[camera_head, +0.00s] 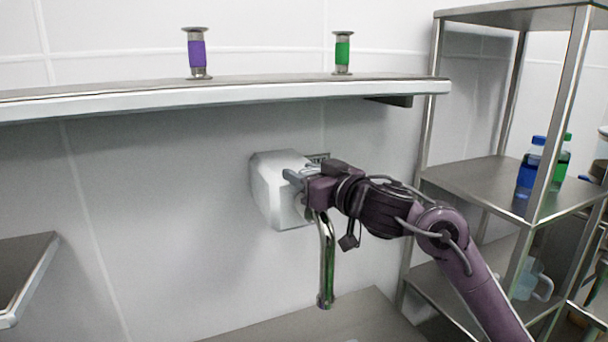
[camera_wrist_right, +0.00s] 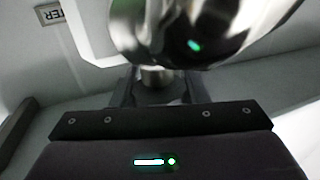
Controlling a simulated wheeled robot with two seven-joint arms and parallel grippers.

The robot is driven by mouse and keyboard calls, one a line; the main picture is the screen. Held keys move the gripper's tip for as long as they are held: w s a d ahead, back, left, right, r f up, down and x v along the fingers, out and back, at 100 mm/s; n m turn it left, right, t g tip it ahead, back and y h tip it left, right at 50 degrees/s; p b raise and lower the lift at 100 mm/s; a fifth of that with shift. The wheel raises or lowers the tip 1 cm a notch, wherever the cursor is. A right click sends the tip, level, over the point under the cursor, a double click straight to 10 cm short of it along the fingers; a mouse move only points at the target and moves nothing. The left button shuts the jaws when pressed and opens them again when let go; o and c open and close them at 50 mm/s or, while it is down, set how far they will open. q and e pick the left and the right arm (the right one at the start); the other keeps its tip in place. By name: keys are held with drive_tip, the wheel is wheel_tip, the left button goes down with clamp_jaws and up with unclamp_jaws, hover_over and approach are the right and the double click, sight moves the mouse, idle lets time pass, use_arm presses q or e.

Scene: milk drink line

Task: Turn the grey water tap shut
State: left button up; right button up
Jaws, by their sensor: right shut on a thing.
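The water tap has a shiny metal spout (camera_head: 326,265) that hangs down from a pale box (camera_head: 268,195) on the wall. In the right wrist view the spout (camera_wrist_right: 185,28) fills the top middle as a large, close, shiny shape. My right gripper (camera_head: 291,180) is at the front of the box, just above the spout. In the right wrist view my right gripper (camera_wrist_right: 158,88) is shut on a small metal part, the tap handle (camera_wrist_right: 156,74), between its fingers. The handle is mostly hidden in the head view. My left gripper is not in view.
A wall shelf (camera_head: 230,94) runs above, with a purple-banded piece (camera_head: 197,54) and a green-banded piece (camera_head: 342,54) on it. A steel rack (camera_head: 470,180) at right holds a blue bottle (camera_head: 528,170). A steel surface (camera_head: 335,322) lies below the spout.

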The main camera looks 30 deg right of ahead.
idle(0.5)
drive_tip(key=o, duration=1)
drive_tip(key=shift+c, duration=0.2)
drive_tip(key=shift+s, duration=0.1)
drive_tip(key=shift+s+d+f, duration=0.1)
drive_tip(key=shift+s, duration=0.2)
drive_tip(key=b+v, duration=0.2)
drive_tip(key=v, duration=0.5)
